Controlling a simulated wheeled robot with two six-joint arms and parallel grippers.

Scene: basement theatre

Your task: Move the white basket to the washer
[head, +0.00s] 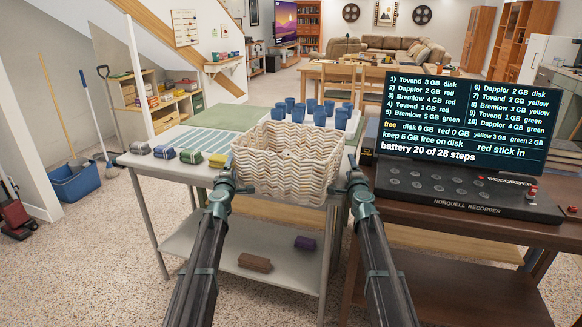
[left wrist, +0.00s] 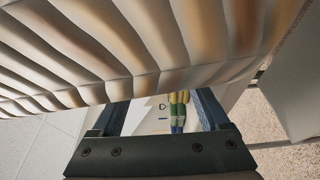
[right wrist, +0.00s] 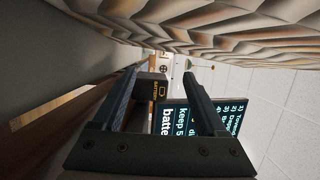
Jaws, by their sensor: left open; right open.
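The white basket (head: 287,160), a cream woven tub, is at the front of the grey-white table (head: 170,170) in the head view, between my two grippers. I cannot tell whether it rests on the tabletop or is raised off it. My left gripper (head: 228,172) is open at the basket's left side. My right gripper (head: 354,172) is open at its right side. The basket's ribbed wall fills the top of the left wrist view (left wrist: 150,45), and its wall also shows along the top of the right wrist view (right wrist: 230,30). No washer is in view.
Several blue cups (head: 320,115) stand behind the basket, and several small bundles (head: 190,156) lie to its left. A recorder (head: 470,195) with a lit screen (head: 465,118) stands on the brown desk at right. A blue bucket (head: 73,182) is at left.

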